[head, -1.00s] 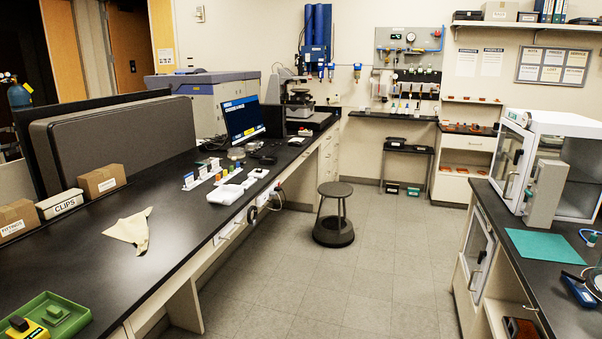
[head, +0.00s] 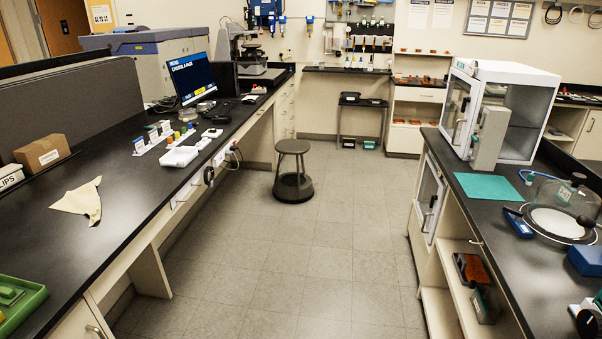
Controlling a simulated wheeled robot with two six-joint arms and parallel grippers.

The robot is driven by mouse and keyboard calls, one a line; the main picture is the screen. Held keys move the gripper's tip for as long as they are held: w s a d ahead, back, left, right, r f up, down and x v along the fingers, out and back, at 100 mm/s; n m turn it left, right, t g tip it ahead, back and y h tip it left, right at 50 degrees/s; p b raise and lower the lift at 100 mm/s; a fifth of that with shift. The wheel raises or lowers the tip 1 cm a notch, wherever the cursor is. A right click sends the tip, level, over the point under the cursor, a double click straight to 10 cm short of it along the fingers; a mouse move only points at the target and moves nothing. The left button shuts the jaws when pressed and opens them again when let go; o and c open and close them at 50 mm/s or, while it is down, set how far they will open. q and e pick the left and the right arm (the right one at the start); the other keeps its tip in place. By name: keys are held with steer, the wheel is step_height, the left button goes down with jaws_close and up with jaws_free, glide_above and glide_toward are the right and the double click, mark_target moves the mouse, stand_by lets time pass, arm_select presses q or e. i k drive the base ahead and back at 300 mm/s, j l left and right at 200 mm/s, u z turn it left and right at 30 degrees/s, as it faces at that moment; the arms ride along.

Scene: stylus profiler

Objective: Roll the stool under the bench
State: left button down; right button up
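The stool (head: 292,147) is dark grey with a round seat and a wide round base ring. It stands upright on the tiled floor in the aisle, beyond the middle of the head view. The bench (head: 120,215) is the long black-topped one along the left. The stool stands to the right of the bench's front edge, toward its far end, out in the open aisle. An open knee space shows under the bench top, with a pale support panel (head: 150,272) at its near side. Neither of my grippers shows in the head view.
The grey tile floor (head: 285,260) between me and the stool is clear. A second black-topped bench (head: 515,255) with a glass-doored cabinet (head: 505,120) lines the right side. Cables (head: 236,157) hang at the left bench's front edge near the stool. A small black table (head: 362,105) stands at the back.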

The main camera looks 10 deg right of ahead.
mark_target(297, 187)
steer(key=i+l+z, duration=0.1)
steer(key=i+z, duration=0.35)
steer(key=i, duration=3.45)
